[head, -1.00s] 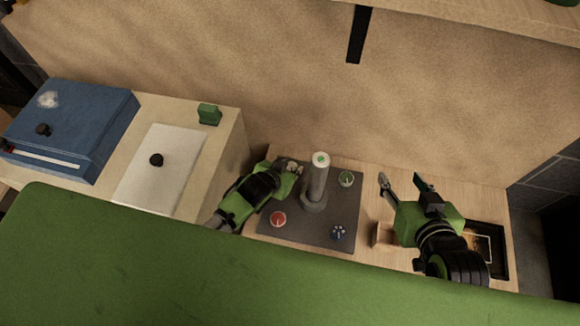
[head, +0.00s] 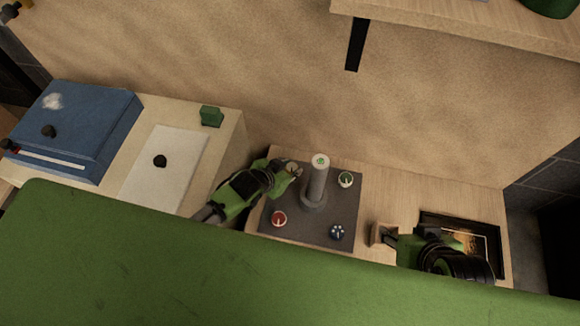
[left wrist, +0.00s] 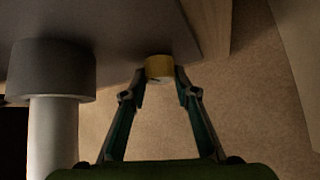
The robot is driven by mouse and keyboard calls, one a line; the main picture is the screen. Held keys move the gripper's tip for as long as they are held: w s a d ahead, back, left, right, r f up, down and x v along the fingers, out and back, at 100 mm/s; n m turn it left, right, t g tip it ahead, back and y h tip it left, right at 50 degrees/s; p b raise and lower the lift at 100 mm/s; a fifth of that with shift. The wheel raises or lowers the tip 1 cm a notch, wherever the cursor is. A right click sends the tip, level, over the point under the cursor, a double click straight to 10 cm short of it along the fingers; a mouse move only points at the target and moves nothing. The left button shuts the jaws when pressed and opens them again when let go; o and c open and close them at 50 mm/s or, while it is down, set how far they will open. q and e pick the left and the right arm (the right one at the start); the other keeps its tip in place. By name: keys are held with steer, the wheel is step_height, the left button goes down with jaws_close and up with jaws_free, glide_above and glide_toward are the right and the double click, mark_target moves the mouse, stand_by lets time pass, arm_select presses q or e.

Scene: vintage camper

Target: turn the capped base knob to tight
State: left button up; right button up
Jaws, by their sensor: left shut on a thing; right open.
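A dark base plate (head: 335,230) lies on the wooden counter with a grey upright post (head: 318,185) in its middle. At the plate's far left corner is a yellow knob (left wrist: 159,66) with a dark mark on its face. My left gripper (head: 294,170) is shut on this knob; its fingertips touch both sides in the left wrist view (left wrist: 160,78). In the head view the fingers mostly hide the knob. The plate also carries a red knob (head: 279,219), a green knob (head: 345,180) and a blue knob (head: 337,232). My right gripper (head: 391,238) is open beside a small wooden block.
The small wooden block (head: 378,236) stands right of the plate. A black-framed tray (head: 499,262) lies under my right arm. A blue case (head: 75,125), a white board (head: 160,178) and a green box (head: 212,116) are on the left counter. A shelf (head: 450,25) overhangs the back.

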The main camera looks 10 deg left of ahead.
arm_select(q)
steer(key=shift+d, duration=0.1)
steer(key=o, duration=1.1)
steer(key=shift+s+r, duration=0.1)
steer(key=v, duration=1.1)
steer(key=shift+s+a+r, duration=0.2)
steer(key=shift+r, duration=0.05)
